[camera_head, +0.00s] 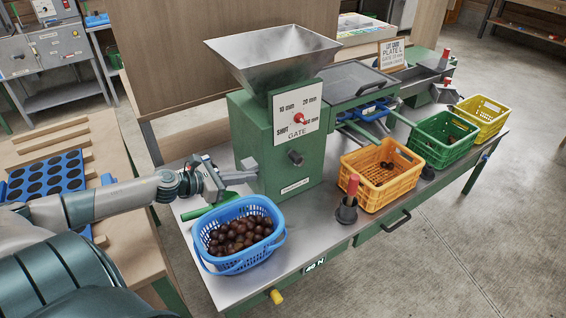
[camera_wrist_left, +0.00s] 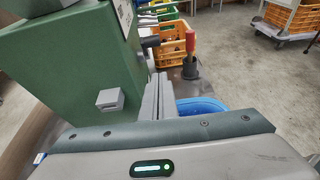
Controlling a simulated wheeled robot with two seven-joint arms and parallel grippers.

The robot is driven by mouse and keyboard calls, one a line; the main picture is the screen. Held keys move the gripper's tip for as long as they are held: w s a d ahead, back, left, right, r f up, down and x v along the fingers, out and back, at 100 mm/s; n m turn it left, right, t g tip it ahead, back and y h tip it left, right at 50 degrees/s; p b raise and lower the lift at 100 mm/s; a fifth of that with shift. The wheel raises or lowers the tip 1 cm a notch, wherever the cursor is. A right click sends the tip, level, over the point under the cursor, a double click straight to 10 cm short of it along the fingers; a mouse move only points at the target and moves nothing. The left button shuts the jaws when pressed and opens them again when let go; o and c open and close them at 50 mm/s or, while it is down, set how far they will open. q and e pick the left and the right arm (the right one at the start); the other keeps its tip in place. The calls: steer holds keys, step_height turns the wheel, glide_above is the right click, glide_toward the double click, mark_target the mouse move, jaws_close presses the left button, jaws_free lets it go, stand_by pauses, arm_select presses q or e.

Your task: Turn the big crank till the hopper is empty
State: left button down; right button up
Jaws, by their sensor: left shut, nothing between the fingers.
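The grey metal hopper (camera_head: 275,50) sits on top of a green machine (camera_head: 262,150). Its visible inner walls are bare; its bottom is hidden. A red-handled part on a dark base (camera_head: 347,200) stands upright on the bench right of the machine, and also shows in the left wrist view (camera_wrist_left: 190,45). I cannot tell whether it is the big crank. A square grey stub (camera_wrist_left: 110,99) sticks out of the machine's side. My left gripper (camera_head: 226,186) is shut and empty beside that side, above the blue basket; its fingers show in the left wrist view (camera_wrist_left: 157,100). My right gripper is out of view.
A blue basket (camera_head: 204,238) of chestnuts stands at the bench's front left. Orange (camera_head: 372,203), green (camera_head: 430,158) and yellow (camera_head: 490,132) crates stand along the right; the orange one holds a few chestnuts.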

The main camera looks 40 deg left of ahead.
mark_target(299, 161)
arm_select(q)
steer(key=shift+w+d, duration=0.1)
steer(key=shift+w, duration=0.1)
